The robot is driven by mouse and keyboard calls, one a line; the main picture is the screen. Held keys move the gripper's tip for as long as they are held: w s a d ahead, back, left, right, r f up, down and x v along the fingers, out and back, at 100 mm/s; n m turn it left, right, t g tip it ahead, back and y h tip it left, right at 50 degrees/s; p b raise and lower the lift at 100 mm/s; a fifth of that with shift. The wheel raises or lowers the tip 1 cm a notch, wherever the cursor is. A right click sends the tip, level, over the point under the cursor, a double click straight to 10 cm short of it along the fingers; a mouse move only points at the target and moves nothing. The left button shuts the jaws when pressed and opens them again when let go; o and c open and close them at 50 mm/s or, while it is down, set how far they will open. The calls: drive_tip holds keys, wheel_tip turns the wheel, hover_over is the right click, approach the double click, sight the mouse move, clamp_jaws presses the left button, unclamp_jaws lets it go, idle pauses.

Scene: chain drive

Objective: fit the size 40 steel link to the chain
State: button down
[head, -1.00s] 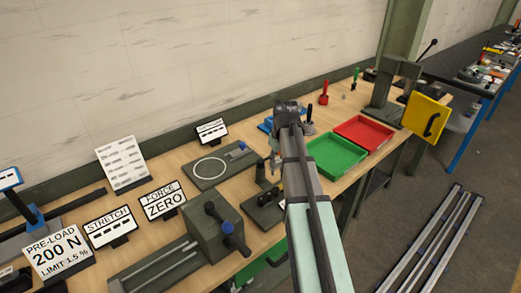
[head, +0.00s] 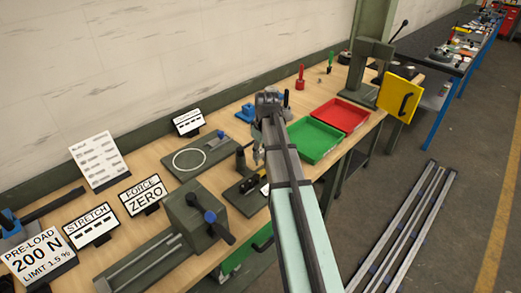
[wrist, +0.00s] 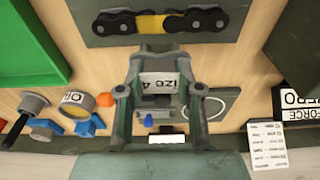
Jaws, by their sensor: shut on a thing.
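A dark roller chain (wrist: 115,23) lies on a dark plate (wrist: 225,37) at the top of the wrist view, with a yellow segment (wrist: 152,23) in its middle. In the head view the yellow segment (head: 264,188) shows beside my arm, which hides part of the chain. My gripper (wrist: 157,62) is shut on a grey labelled piece (wrist: 160,80), apparently the steel link. In the head view my gripper (head: 258,153) hangs above the chain plate (head: 236,193). The height gap is hard to judge.
A green tray (head: 313,140) and a red tray (head: 341,115) stand to the right of my arm. Signs (head: 141,195) line the left.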

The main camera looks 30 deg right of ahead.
sight(261, 156)
drive_tip(key=shift+f+b, duration=1)
drive_tip(key=shift+f, duration=1.55)
drive_tip(key=shift+f+b, duration=0.6)
drive_tip(key=shift+f, duration=1.65)
idle(0.4)
drive_tip(key=c, duration=0.7)
unclamp_jaws()
drive_tip(key=shift+r, duration=0.1)
drive_tip(key=r, duration=0.4)
drive_tip(key=s+r, duration=0.1)
drive_tip(key=r, duration=0.6)
drive_tip(key=shift+s+d+r, duration=0.2)
drive_tip(key=shift+d+r, duration=0.05)
drive_tip(key=shift+r, duration=0.15)
